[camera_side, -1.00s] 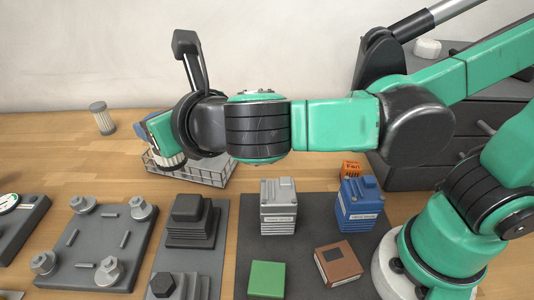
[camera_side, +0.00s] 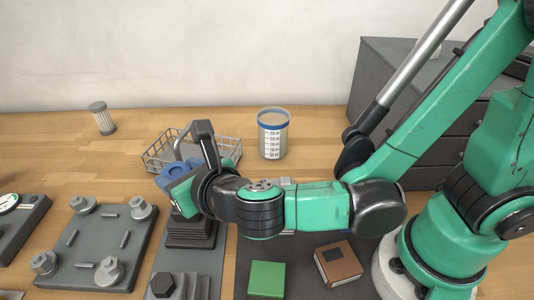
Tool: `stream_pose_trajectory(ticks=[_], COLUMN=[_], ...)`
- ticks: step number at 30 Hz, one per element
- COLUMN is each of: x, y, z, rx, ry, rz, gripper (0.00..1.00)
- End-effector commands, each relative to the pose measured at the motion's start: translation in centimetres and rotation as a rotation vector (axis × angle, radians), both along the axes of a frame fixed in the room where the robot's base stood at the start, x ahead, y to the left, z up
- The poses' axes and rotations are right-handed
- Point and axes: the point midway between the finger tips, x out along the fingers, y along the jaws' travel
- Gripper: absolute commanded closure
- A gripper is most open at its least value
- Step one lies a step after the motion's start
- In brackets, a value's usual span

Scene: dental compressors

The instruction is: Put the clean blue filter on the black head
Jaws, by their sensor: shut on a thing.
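The blue filter (camera_side: 171,174) shows as a round blue piece at the end of my arm, partly hidden by my gripper. My gripper (camera_side: 180,192) is shut on it, though the fingertips are mostly hidden. The black head (camera_side: 190,238) is a dark, finned block on a grey plate at the lower middle-left. My gripper is over the head's upper part and hides its top. I cannot tell whether the filter touches the head.
A wire basket (camera_side: 158,152) is behind my gripper, with something bluish inside. A pleated filter (camera_side: 102,118) stands at the back left. A blue-banded jar (camera_side: 272,140) stands behind my arm. A bolted grey plate (camera_side: 95,245), green block (camera_side: 266,279) and brown block (camera_side: 338,263) are in front.

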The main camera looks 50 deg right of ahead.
Motion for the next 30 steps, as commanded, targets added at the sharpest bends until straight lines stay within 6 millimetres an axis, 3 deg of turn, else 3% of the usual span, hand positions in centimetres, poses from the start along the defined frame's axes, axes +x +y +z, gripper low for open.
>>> stream_pose_trajectory(ticks=[7, 8, 11, 23, 30], x=[0.0, 0.0, 0.0, 0.0, -3.0], y=[0.0, 0.0, 0.0, 0.0, 0.1], z=[-0.2, -0.3, -0.2, 0.1, 1.3], rx=[0.0, 0.0, 0.0, 0.0, 0.0], ry=[0.0, 0.0, 0.0, 0.0, 0.0], rz=[0.0, 0.0, 0.0, 0.0, 0.007], gripper=[0.97, 0.44, 0.15, 0.15, 0.15])
